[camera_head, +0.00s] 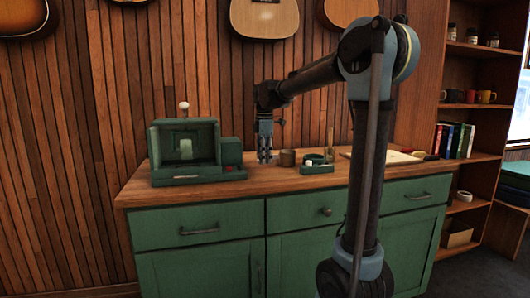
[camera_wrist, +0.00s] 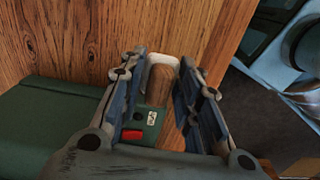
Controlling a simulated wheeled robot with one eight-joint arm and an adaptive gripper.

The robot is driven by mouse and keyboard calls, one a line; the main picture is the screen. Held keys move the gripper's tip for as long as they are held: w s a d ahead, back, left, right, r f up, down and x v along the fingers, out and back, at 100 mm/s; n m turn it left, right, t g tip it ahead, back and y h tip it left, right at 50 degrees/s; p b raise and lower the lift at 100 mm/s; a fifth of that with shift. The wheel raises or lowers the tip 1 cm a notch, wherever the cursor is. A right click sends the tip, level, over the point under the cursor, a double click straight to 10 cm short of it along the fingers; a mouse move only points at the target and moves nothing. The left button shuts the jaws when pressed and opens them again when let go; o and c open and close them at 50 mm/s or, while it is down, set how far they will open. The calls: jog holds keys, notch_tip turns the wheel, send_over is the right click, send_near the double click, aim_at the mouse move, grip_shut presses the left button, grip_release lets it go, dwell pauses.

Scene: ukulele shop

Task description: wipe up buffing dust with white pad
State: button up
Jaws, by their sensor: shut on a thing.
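My gripper (camera_head: 265,153) is above the wooden counter, just right of the green machine. In the wrist view its two fingers (camera_wrist: 167,92) stand on either side of a white, rounded-edged piece with a brown middle, which looks like the white pad (camera_wrist: 165,60). The gripper is shut on it. The pad's underside is hidden, and I cannot make out the pad in the head view. I cannot make out any buffing dust in either view.
The green machine (camera_head: 160,150) has a red button (camera_wrist: 132,135). A brown cup (camera_head: 287,158) and a green tray (camera_head: 317,169) stand right of my gripper. A pale board (camera_head: 398,157) lies farther right. The counter front (camera_head: 215,188) has some bare wood.

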jog(key=shift+r, duration=1.5)
